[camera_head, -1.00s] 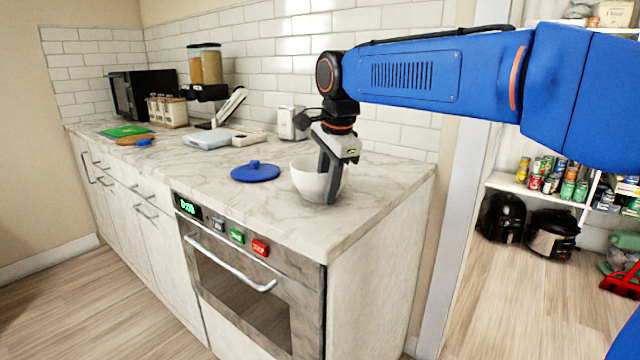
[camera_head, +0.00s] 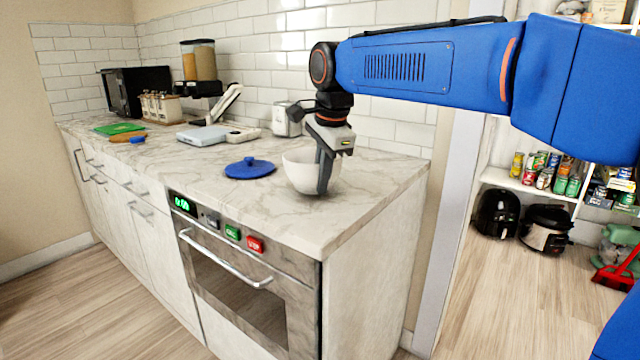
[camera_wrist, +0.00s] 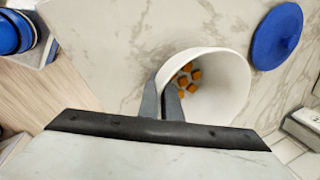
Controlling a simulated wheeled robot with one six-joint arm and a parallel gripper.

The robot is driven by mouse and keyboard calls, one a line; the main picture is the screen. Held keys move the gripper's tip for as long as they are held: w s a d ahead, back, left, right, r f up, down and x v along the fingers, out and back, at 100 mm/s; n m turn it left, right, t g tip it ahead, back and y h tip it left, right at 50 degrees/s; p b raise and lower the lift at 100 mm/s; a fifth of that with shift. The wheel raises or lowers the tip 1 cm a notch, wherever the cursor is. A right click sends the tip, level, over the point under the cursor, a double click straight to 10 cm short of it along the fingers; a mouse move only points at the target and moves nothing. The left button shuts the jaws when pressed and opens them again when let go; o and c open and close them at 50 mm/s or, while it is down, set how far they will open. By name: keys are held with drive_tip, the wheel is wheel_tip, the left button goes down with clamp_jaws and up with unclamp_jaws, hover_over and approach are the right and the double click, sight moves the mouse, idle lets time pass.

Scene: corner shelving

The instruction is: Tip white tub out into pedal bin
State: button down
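The white tub (camera_head: 298,174) is bowl-shaped and stands upright on the marble counter near its front right end. In the wrist view the white tub (camera_wrist: 228,92) holds several small orange-brown pieces (camera_wrist: 187,78) at its bottom. My gripper (camera_head: 324,188) points down at the tub's right side. In the wrist view my gripper (camera_wrist: 161,102) has one finger outside and one inside the tub's rim, closed on the wall. I see no pedal bin in either view.
A blue lid (camera_head: 250,168) lies left of the tub. The counter (camera_head: 235,205) is bare in front. Shelves with cans (camera_head: 545,180) and two black cookers stand at right, beyond open wooden floor.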

wheel_tip(320, 180, up, 8)
drive_tip(key=shift+r, duration=0.35)
